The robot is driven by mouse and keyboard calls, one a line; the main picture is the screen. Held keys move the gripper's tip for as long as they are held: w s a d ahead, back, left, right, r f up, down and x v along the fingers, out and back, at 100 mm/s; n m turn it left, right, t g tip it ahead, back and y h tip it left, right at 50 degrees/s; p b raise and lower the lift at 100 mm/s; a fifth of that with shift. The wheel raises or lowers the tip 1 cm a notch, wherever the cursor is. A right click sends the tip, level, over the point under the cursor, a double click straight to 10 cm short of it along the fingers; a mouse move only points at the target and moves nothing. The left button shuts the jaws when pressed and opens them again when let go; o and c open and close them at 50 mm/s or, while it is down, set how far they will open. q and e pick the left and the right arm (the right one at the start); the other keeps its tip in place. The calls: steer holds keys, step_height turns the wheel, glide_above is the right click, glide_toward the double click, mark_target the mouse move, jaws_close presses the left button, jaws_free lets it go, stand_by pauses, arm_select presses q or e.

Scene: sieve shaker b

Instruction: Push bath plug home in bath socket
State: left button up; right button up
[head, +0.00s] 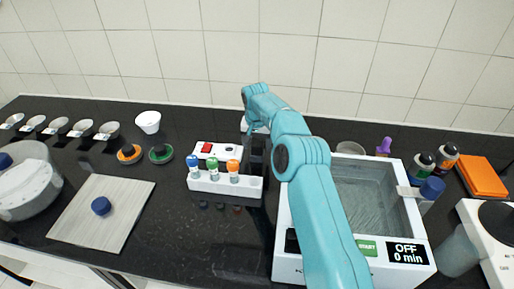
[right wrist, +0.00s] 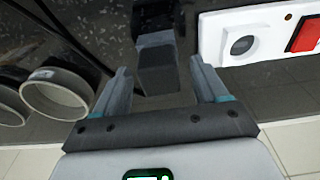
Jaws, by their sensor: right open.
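The bath plug (right wrist: 157,66), a dark grey block with a black part behind it, lies between the fingers of my right gripper (right wrist: 160,88) in the right wrist view. The fingers are open, with a gap on each side of it. The round grey bath socket (right wrist: 241,45) is in a white box beside a red switch, to the right of the plug and apart from it. In the head view the white box (head: 222,162) stands left of my right gripper (head: 257,158), whose details are dark and partly hidden by my arm. My left gripper is out of view.
A white bath (head: 408,248) reading OFF stands right of the gripper, partly behind my arm. A white rack (head: 222,188) with several capped vials stands in front of the socket box. A wooden board (head: 125,225) lies left. Dark counter between board and rack is clear.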

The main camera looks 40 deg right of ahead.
mark_target(257, 143)
stand_by(0.3)
steer(key=shift+f, duration=0.1)
steer(key=c, duration=1)
steer(key=shift+r, duration=0.5)
step_height(257, 143, up, 9)
steer(key=p, duration=0.3)
steer(key=shift+r, duration=0.1)
